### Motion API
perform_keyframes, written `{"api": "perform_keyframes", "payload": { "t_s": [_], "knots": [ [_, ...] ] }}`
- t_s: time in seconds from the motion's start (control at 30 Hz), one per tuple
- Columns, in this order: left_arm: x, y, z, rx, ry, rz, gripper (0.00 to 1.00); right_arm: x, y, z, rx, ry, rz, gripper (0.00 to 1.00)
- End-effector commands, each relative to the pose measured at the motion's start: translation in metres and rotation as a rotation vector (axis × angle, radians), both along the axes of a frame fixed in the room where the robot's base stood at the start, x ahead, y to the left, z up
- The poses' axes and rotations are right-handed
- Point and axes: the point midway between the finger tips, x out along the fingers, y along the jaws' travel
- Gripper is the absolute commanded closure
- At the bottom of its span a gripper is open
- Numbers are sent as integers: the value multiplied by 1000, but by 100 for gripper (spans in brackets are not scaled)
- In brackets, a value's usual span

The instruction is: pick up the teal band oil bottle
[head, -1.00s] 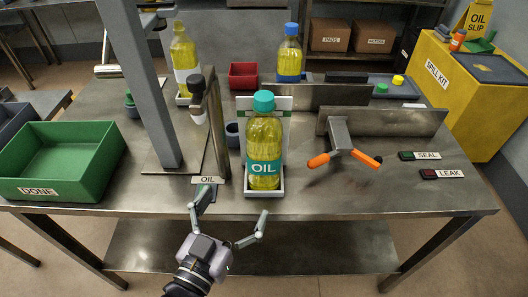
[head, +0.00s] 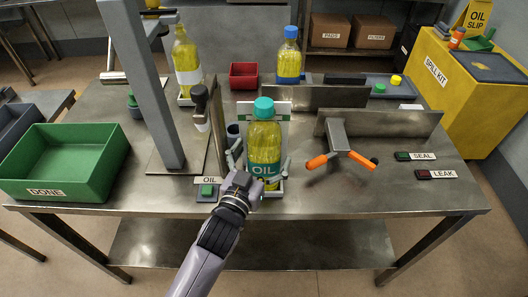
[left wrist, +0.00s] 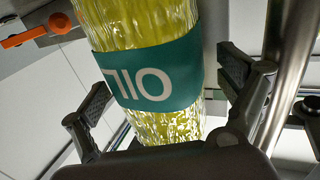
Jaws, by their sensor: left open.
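The oil bottle with the teal band (head: 264,143) stands upright in a white tray at the front middle of the bench. It has yellow oil and a teal cap. My left gripper (head: 260,163) is open with a finger on each side of the bottle, low around its band. In the left wrist view the bottle (left wrist: 150,72) stands between the two finger pads of the gripper (left wrist: 166,86), with gaps visible on both sides. The gripper hides the lower front of the bottle and part of its tray. My right gripper is not in view.
A grey post (head: 142,90) and a dark-topped nozzle stand (head: 215,125) rise left of the bottle. An orange-handled clamp (head: 338,150) is close on its right. A green DONE bin (head: 60,190) sits at left. Other oil bottles, white-banded (head: 187,75) and blue-capped (head: 288,62), stand behind.

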Motion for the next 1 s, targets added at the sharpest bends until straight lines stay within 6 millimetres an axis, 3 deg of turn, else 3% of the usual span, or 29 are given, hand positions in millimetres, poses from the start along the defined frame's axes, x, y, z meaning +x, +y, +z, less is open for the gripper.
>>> {"api": "perform_keyframes", "payload": {
  "t_s": [0.1, 0.37, 1.0],
  "knots": [
    [9, -4, 0, 0, 0, 0, 6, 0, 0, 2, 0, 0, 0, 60],
    [10, -4, -1, 0, 1, 0, 8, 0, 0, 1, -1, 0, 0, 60],
    [9, -4, -1, 0, 1, 0, 50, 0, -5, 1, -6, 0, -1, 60]
  ]
}}
